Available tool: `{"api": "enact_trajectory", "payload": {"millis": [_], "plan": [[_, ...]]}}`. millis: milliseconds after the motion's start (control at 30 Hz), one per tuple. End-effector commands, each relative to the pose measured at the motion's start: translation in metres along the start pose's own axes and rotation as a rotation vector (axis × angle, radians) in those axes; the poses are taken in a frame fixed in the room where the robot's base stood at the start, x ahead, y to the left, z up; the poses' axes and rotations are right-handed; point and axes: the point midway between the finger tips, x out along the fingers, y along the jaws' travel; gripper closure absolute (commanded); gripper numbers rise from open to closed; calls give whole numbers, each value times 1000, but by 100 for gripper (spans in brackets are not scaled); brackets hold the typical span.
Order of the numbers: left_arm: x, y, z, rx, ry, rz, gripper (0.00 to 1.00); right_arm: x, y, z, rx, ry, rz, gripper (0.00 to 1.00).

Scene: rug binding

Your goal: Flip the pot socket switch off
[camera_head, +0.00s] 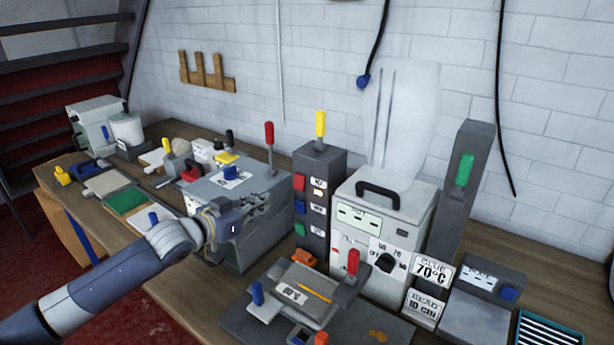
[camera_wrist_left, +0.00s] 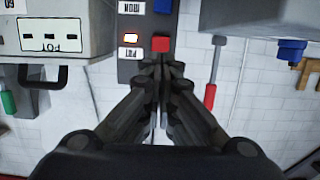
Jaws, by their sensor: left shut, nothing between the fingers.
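The dark grey socket column (camera_head: 336,185) stands at mid-bench with red, blue and green switches down its front. The upside-down left wrist view shows the red switch (camera_wrist_left: 160,44), lit lamp (camera_wrist_left: 131,38) and POT label (camera_wrist_left: 133,78). My left gripper (camera_head: 282,198) is shut and empty, just left of the column. Its fingertips (camera_wrist_left: 160,62) are close to the red switch; I cannot tell whether they touch. My right gripper is not in view.
A grey box with a red-handled lever (camera_head: 269,134) stands left of the column, behind my gripper. The pot machine (camera_head: 410,215) with a black handle is close on the right. A small press (camera_head: 300,290) stands in front. A yellow-topped lever (camera_head: 320,124) rises from the column.

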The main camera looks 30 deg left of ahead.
Motion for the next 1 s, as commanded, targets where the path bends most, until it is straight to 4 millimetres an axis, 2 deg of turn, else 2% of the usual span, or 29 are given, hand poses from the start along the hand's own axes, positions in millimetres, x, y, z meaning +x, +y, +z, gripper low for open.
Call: {"api": "enact_trajectory", "payload": {"millis": [67, 167, 400, 500, 633, 800, 900, 1000], "plan": [[0, -2, -6, -2, 12, 1, 100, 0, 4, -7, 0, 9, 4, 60], [1, -3, -8, -4, 18, 2, 100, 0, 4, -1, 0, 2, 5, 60], [1, -3, -8, -3, 17, 1, 100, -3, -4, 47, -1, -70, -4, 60], [2, -3, -8, -3, 16, 1, 100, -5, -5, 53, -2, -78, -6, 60], [8, -3, -9, -4, 18, 1, 100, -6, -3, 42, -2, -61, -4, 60], [23, -3, -11, -4, 19, 0, 100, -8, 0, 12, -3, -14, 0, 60], [33, -4, -11, -5, 19, 0, 100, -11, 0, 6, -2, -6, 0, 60], [43, -4, -11, -5, 19, 0, 100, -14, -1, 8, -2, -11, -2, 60]]}}
